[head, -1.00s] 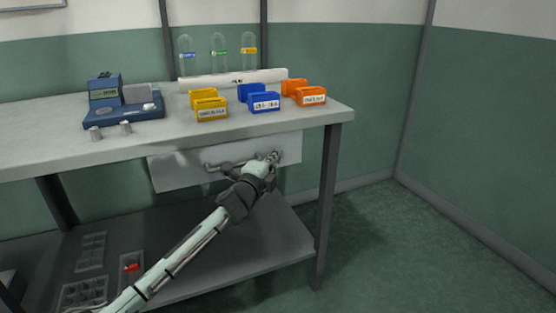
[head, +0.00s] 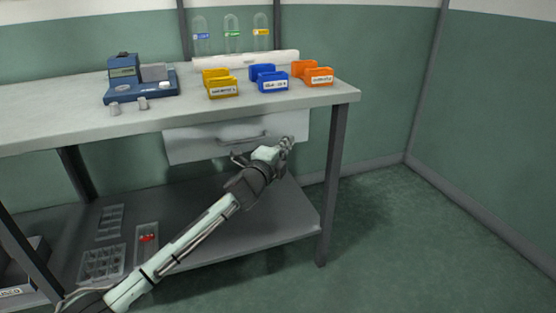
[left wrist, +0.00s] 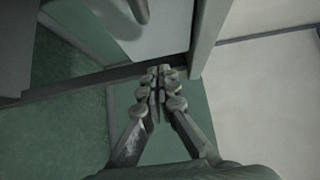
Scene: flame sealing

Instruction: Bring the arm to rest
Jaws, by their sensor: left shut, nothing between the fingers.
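My left arm reaches in from the lower left of the head view. Its gripper (head: 287,144) is in front of the bench, at the height of the white drawer (head: 200,143) under the worktop. The drawer and its grey handle show just behind and left of the gripper. In the left wrist view the two fingers (left wrist: 160,92) meet at their tips, shut with nothing between them. My right gripper is in neither view.
The bench worktop (head: 60,122) carries a blue device (head: 141,88), yellow bins (head: 222,90), blue bins (head: 272,86) and orange bins (head: 318,77). Below, a shelf (head: 272,226) holds clear trays (head: 104,263). A bench leg (head: 334,170) stands right of the gripper. Floor at right is clear.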

